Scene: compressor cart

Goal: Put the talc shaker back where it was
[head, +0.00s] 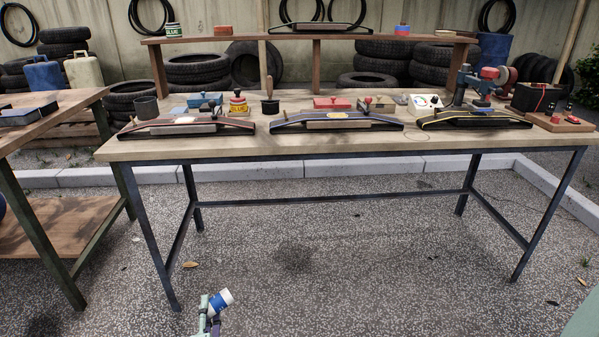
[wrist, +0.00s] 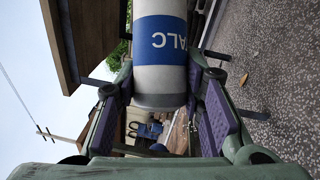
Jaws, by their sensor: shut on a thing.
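The talc shaker is a white cylinder with a blue band lettered "ALC". In the wrist view the talc shaker (wrist: 160,55) stands between the two purple finger pads of my gripper (wrist: 172,112), which is shut on it. In the head view my gripper (head: 210,308) is low at the bottom, in front of the workbench, holding the talc shaker (head: 221,299) tilted above the gravel floor. The workbench (head: 330,150) bears several long curved items and small tools. The frames do not show where the shaker stood before.
A raised shelf (head: 345,40) behind the bench holds a green tin (head: 174,30) and other small things. A second table (head: 60,115) stands at the left. Tyres (head: 197,70) are stacked behind. The gravel before the bench is clear; bench legs and a crossbar stand below.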

